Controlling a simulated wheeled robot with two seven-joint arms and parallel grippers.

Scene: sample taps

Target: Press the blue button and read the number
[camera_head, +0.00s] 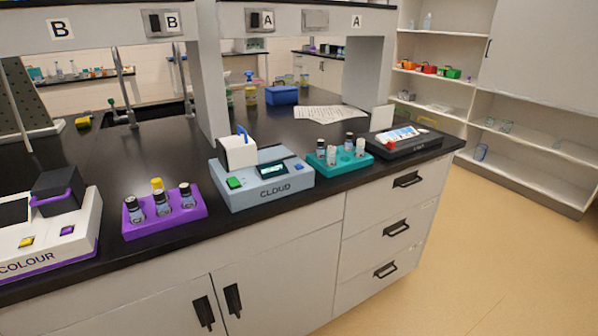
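A light blue meter marked CLOUD (270,193) stands near the bench's front edge, in the middle of the view. A small blue button (299,168) is at the right of its top panel. A dark display (272,171) sits left of that button; any number on it is too small to read. A green button (235,183) is at the meter's left. A white block with a blue piece on top (238,151) rises at its back. Neither of my grippers is in view.
A purple rack of several vials (163,225) and a white COLOUR instrument (50,255) stand to the left. A teal vial rack (341,164) and a dark device with a red part (405,141) stand to the right. The floor at right is clear.

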